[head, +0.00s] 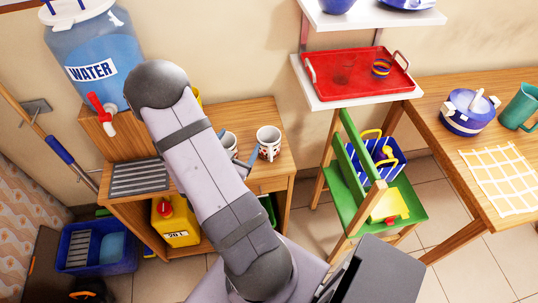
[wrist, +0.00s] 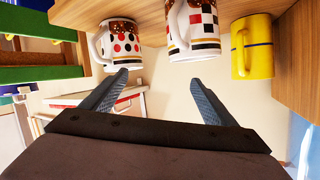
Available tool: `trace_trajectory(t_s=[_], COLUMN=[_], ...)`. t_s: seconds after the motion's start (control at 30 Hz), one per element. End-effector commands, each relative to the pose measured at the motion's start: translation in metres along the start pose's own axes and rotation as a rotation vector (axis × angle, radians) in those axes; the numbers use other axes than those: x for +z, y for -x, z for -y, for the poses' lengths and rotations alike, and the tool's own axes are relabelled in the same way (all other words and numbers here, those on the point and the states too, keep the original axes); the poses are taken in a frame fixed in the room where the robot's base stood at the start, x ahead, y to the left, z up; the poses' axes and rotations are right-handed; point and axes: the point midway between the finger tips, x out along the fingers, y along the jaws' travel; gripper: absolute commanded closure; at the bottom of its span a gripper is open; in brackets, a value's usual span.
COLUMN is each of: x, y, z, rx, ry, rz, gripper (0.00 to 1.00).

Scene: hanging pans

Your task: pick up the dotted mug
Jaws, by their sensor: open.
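The dotted mug (wrist: 122,42) is white with red and black dots and a brown patterned rim. In the wrist view it is at the upper left, with its handle to the left. In the head view it appears to be the right mug (head: 269,141) on the wooden cabinet top. My gripper (wrist: 158,78) is open and empty. Its left finger points at the dotted mug and its right finger points right of it, near a checkered mug. I see no contact with either mug. In the head view my gripper (head: 238,150) is partly hidden behind my arm.
The checkered mug (wrist: 195,30) stands close beside the dotted mug, and a yellow mug (wrist: 253,45) stands beyond it. The wooden cabinet (head: 270,110) also holds a water dispenser (head: 97,55). A green stand (head: 380,200) and red tray (head: 345,85) are to the right.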

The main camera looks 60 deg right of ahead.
Motion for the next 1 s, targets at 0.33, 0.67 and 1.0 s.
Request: trace_trajectory(t_s=[0.33, 0.67, 1.0], x=[0.031, 0.058, 0.056], y=[-0.028, -0.035, -0.044], z=[-0.078, -0.091, -0.091], rx=[0.045, 0.007, 0.007], ry=[0.161, 0.252, 0.251], rz=[-0.310, -0.342, -0.344], gripper=[0.20, 0.20, 0.20])
